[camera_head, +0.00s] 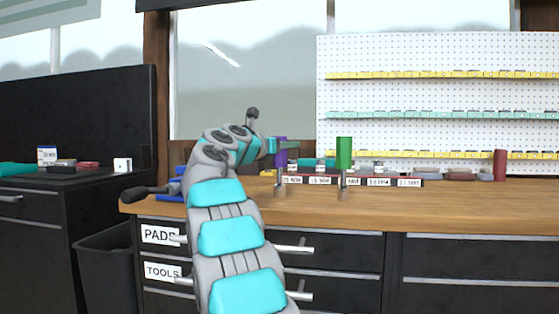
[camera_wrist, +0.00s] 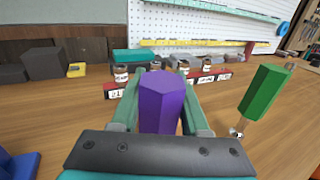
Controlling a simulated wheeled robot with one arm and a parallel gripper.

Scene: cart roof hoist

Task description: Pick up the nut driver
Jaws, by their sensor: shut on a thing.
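A driver with a purple hexagonal handle (camera_wrist: 160,103) is between the two fingers of my gripper (camera_wrist: 172,100). In the head view the purple handle (camera_head: 280,158) is upright above the wooden bench, partly covered by my gripper (camera_head: 280,145). Its metal lower end shows near the bench top; I cannot tell if it touches. A second driver with a green handle (camera_head: 344,153) stands upright to the right, apart from my gripper. It also shows in the wrist view (camera_wrist: 262,92). I cannot tell from markings which is the nut driver.
A white pegboard (camera_head: 420,60) with shelves stands at the back right. Drawers with handles (camera_head: 293,248) are below. A dark bin (camera_head: 105,262) stands at the left.

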